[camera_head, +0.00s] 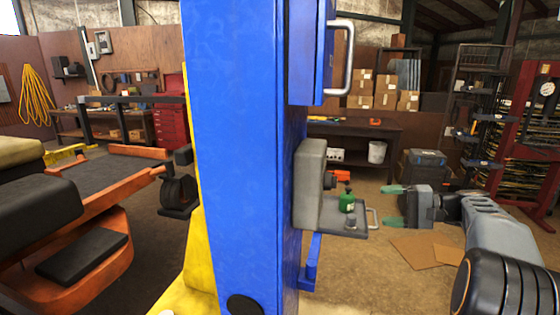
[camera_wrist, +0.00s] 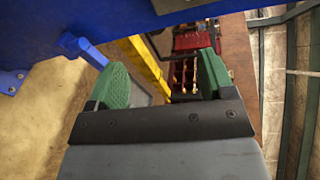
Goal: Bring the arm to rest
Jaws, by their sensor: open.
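My gripper (camera_head: 392,205) is to the right of the blue post (camera_head: 240,150) in the head view, with its two green fingers spread apart and nothing between them. The blue post (camera_wrist: 130,25) crosses the top of that view.
A grey box (camera_head: 310,185) is fixed to the post above the tray. Behind are a workbench (camera_head: 350,130), a dark crate (camera_head: 425,165) and a shelf rack (camera_head: 480,110). Flat cardboard (camera_head: 425,250) lies on the floor.

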